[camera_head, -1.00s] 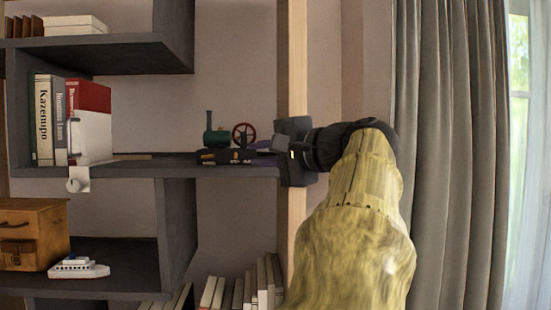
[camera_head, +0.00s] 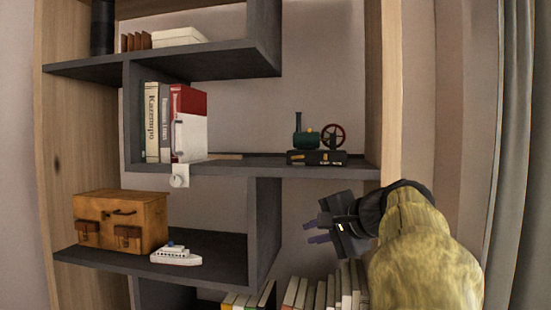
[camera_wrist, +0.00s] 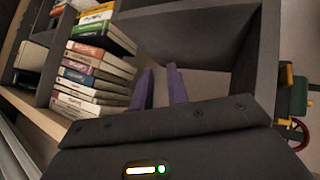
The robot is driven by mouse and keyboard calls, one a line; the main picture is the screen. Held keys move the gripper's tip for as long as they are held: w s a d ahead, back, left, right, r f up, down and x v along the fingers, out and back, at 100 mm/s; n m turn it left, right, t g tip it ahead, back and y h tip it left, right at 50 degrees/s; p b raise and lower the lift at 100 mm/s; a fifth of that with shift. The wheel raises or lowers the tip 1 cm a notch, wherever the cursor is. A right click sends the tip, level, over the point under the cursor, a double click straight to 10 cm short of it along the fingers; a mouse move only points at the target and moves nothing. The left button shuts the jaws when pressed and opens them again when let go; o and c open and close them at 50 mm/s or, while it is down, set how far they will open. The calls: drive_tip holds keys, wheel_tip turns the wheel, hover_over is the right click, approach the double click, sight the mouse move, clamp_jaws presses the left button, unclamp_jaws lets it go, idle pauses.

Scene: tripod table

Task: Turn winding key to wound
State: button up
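A white plate with a small round knob (camera_head: 179,177) is fixed at the front edge of the middle shelf, below the books. It may be the winding key; it is too small to tell which way it is set. My gripper (camera_head: 318,230) is in front of the lower right part of the shelf unit, below the middle shelf, well right of the knob and apart from it. Its two purple fingers show in the wrist view (camera_wrist: 161,88) with a gap between them and nothing held. The knob is not in the wrist view.
A toy steam engine (camera_head: 319,146) with a red wheel stands on the middle shelf's right end, and shows at the wrist view's right edge (camera_wrist: 297,110). A brown case (camera_head: 122,221) and white toy boat (camera_head: 176,255) stand lower left. Books (camera_head: 333,290) stand below my gripper.

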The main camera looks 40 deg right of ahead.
drive_tip(key=w+a+f+n+g, duration=0.2)
drive_tip(key=a+f, duration=0.3)
drive_tip(key=f, duration=0.4)
drive_tip(key=w+a+f+n+g+y, duration=0.1)
drive_tip(key=a+f+n+g, duration=0.2)
drive_tip(key=a+f, duration=0.4)
drive_tip(key=w+a+f+n+g, duration=0.2)
drive_tip(key=a+f, duration=0.2)
drive_tip(key=f, duration=0.6)
drive_tip(key=s+a+f+n+g, duration=0.1)
drive_tip(key=s+a+f+n, duration=0.3)
drive_tip(key=a+f+n, duration=0.1)
drive_tip(key=s+a+f+n+g, duration=0.2)
drive_tip(key=s+a+f+n, duration=0.2)
drive_tip(key=a+f, duration=0.4)
drive_tip(key=shift+s+f+n+h, duration=0.2)
drive_tip(key=shift+f+n+h, duration=0.2)
drive_tip(key=shift+f+n, duration=0.25)
